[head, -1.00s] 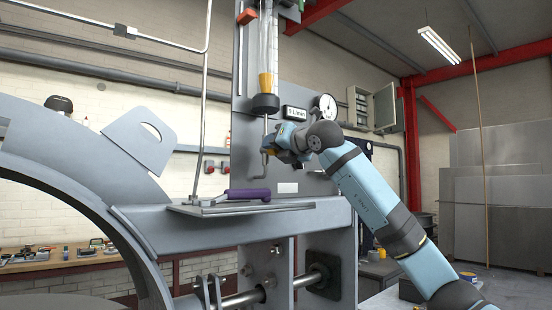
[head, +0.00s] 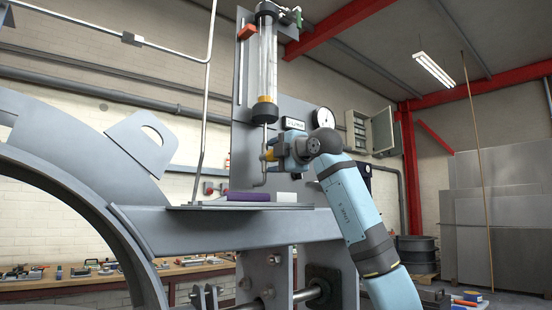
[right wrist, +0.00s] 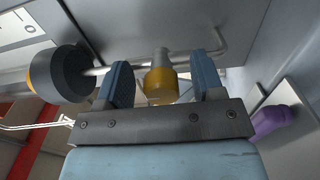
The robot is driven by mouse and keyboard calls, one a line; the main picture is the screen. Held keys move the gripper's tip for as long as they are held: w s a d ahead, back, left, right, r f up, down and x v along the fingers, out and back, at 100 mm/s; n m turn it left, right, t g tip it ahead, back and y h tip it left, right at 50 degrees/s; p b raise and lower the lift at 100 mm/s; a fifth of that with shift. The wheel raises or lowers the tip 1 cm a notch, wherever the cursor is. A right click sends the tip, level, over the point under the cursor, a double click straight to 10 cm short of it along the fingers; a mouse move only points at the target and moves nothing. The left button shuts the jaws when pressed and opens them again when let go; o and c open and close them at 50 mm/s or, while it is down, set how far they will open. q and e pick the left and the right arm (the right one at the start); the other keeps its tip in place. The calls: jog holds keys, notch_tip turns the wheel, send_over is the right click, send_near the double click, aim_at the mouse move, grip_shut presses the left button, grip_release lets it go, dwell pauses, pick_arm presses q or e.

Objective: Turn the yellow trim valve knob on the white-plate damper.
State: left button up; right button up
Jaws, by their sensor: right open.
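The yellow trim valve knob (right wrist: 160,86) shows in the right wrist view, with a grey stem and a thin metal pipe behind it. It lies between the two blue fingers of my right gripper (right wrist: 163,78), which is open, with gaps visible on both sides. In the head view my right gripper (head: 268,155) is at the pipe below the clear glass tube (head: 266,60); a small yellow patch shows at its tip. A small white plate (head: 285,197) is on the panel below. My left gripper is not in view.
A purple-handled tool (head: 248,196) lies on the grey ledge (head: 215,206) below the gripper. A round gauge (head: 324,118) and a label (head: 294,124) are on the panel above the arm. The large grey ring (head: 60,170) fills the left side.

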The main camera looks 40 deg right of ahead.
jog(key=shift+s, duration=0.1)
jog(key=shift+s+d+b, duration=0.1)
jog(key=shift+s+b, duration=0.25)
jog(key=shift+s, duration=0.55)
jog(key=shift+s, duration=0.1)
jog(key=shift+s+d+b, duration=0.2)
jog(key=shift+s+b, duration=0.85)
jog(key=shift+s, duration=1.85)
